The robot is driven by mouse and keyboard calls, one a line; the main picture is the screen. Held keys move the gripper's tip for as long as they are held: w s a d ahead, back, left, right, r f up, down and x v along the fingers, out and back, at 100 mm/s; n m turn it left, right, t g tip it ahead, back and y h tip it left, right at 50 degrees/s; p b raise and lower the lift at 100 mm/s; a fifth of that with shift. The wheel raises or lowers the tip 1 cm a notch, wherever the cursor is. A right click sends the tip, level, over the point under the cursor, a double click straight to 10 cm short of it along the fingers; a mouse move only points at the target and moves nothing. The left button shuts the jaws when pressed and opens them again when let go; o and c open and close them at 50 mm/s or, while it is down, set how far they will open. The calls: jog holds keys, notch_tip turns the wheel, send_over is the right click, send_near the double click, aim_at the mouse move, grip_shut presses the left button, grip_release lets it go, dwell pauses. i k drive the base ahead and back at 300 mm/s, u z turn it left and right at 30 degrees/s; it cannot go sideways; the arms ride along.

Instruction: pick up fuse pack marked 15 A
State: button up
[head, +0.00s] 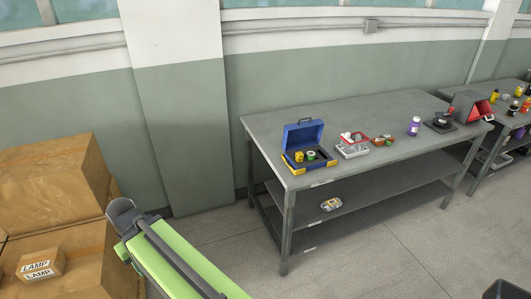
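I cannot make out any 15 A marking in the head view. A small pale pack with yellow and dark parts (331,204) lies on the lower shelf of the near bench, close to its front edge; its print is too small to read. A grey tray (352,151) on the bench top holds small pale and red items that I cannot identify. My gripper cannot be made out in this view.
Cardboard boxes (50,185) stand left, with a LAMP box (40,265).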

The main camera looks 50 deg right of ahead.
aim_at(300, 155)
jog(key=z, duration=0.15)
jog(key=i, duration=1.4)
jog(key=z, duration=0.8)
jog(key=k, duration=0.8)
jog(key=z, duration=0.1)
jog(key=i, duration=0.95)
jog(key=u, duration=0.1)
